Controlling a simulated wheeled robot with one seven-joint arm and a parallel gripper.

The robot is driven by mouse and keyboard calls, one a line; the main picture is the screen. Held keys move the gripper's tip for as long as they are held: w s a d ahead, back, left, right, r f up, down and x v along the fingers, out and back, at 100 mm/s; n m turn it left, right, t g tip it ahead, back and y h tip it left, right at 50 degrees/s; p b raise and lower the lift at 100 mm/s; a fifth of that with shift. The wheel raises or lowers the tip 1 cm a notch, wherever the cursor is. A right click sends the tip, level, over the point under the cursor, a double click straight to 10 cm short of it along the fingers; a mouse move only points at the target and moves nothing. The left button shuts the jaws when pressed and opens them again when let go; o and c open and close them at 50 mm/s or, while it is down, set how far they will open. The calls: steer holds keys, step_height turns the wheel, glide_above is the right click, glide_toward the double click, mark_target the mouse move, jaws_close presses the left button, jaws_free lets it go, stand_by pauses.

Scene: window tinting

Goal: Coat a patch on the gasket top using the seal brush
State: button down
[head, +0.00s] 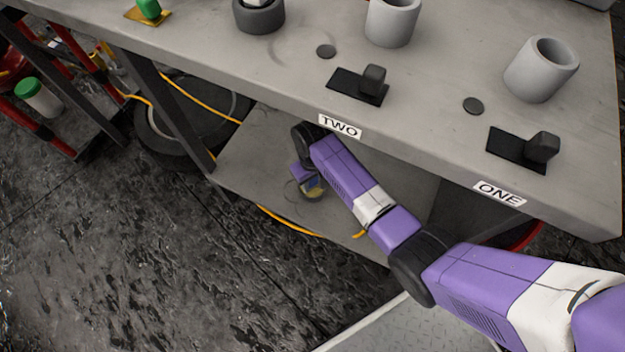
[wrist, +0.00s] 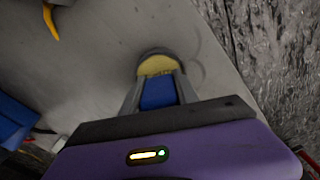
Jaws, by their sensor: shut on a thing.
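My gripper (head: 306,180) is below the front edge of the bench top, with the lower shelf behind it. It is shut on the seal brush, a blue piece with a yellow, dark-rimmed end (head: 313,191). In the wrist view the fingers (wrist: 158,95) flank the brush's blue part (wrist: 157,93), and its yellow end (wrist: 157,66) points away from the gripper. I cannot tell whether that end touches the surface behind it. I cannot tell which thing is the gasket; small dark discs (head: 473,105) and (head: 326,51) lie on the bench.
Label TWO (head: 340,126) and label ONE (head: 499,193) are on the bench's front edge. Grey cups (head: 391,22) and (head: 540,70) and black plates with blocks (head: 357,86) and (head: 516,150) stand on top. A tyre (head: 160,135) and bench leg (head: 165,110) are left of my gripper.

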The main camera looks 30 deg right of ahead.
step_height(320, 180, up, 7)
steer(key=p, duration=0.7)
steer(key=shift+p, duration=0.35)
steer(key=shift+f, duration=0.15)
